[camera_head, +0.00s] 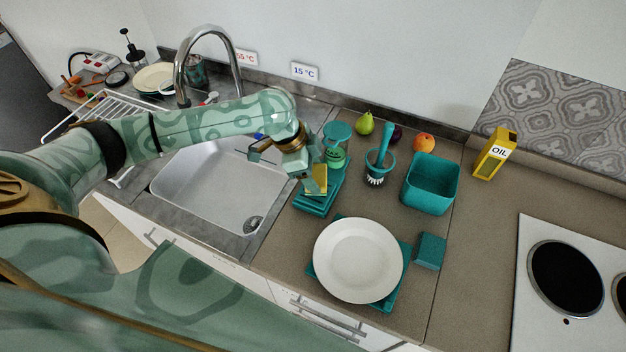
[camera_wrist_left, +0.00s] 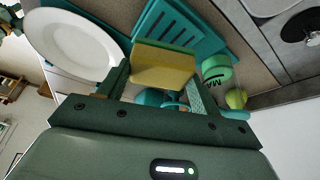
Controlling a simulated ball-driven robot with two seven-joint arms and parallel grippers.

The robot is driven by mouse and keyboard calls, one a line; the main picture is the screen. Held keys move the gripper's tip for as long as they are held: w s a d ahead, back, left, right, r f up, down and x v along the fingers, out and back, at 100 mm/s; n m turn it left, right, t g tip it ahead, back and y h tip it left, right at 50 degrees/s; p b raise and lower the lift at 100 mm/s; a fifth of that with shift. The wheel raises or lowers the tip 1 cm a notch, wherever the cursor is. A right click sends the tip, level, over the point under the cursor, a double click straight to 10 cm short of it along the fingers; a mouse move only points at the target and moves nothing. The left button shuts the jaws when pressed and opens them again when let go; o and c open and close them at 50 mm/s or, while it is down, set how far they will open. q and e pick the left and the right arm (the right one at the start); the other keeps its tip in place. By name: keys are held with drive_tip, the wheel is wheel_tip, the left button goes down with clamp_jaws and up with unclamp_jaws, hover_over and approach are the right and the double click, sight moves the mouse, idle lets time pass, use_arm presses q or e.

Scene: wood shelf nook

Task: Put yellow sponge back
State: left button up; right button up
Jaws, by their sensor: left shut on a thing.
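The yellow sponge (camera_wrist_left: 163,68), with a green layer along one edge, is between the fingers of my left gripper (camera_wrist_left: 160,88). In the head view the sponge (camera_head: 317,182) shows below my left gripper (camera_head: 292,172). My left gripper is shut on it. The sponge is at the teal slotted tray (camera_head: 316,203), which stands right of the sink. In the left wrist view the slotted tray (camera_wrist_left: 178,22) lies just beyond the sponge. I cannot tell whether the sponge touches it. My right gripper is not in view.
A teal soap dispenser (camera_head: 335,152) stands right behind the tray. A brush (camera_head: 378,165) and a teal bin (camera_head: 431,186) stand further right. A white plate (camera_head: 357,260) lies in front on a teal mat. The sink (camera_head: 215,188) is at the left.

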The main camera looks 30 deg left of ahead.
use_arm(q)
wheel_tip(320, 180, down, 4)
drive_tip(key=shift+w+a+r+b, duration=0.1)
drive_tip(key=shift+w+r+b, duration=0.1)
drive_tip(key=shift+b, duration=0.25)
drive_tip(key=shift+s, duration=0.1)
drive_tip(key=o, duration=0.9)
drive_tip(key=shift+f, duration=0.1)
drive_tip(key=p+v, duration=0.2)
drive_tip(key=v, duration=1)
drive_tip(key=shift+p, duration=0.35)
